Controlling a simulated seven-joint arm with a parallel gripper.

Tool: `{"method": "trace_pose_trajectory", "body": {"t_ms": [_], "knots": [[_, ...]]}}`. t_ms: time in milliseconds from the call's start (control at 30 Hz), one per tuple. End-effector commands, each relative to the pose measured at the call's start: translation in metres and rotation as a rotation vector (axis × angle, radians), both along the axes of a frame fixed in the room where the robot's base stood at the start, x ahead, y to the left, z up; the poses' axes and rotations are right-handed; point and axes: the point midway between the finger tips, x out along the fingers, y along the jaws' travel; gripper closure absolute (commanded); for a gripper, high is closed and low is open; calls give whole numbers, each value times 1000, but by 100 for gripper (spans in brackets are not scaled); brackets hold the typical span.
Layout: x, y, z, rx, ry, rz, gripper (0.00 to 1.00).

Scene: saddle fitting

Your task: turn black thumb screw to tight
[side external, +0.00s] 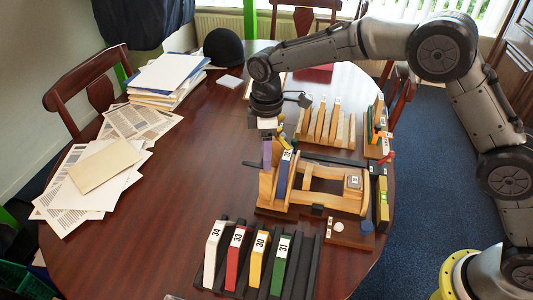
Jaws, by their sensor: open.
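A wooden fixture (325,201) stands near the middle right of the table, with a blue block marked 32 (284,174) upright in its left end. A small dark bar (250,163) sticks out to the left of the fixture. It may be the black thumb screw, but it is too small to tell, and so is its tightness. My gripper (274,143) points down above the fixture's left end, close to the top of the blue block. It is open. I cannot tell whether it touches anything, as the parts overlap there.
A black rack (232,289) with several numbered blocks stands in front. A wooden rack (324,130) with upright slats is behind, and a green-and-yellow level (382,203) is at the right. Papers (95,175) lie on the left. The table's left middle is clear.

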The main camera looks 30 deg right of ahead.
Motion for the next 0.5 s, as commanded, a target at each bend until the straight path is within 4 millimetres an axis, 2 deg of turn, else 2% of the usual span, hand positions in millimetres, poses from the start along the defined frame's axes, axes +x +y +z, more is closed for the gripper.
{"method": "trace_pose_trajectory", "body": {"t_ms": [133, 400, 433, 500], "knots": [[0, 0, -8, 0, 0, 0, 39], [0, 0, -10, 0, 0, 0, 39], [0, 0, -10, 0, 0, 0, 40], [0, 0, -9, 0, 0, 0, 53]]}}
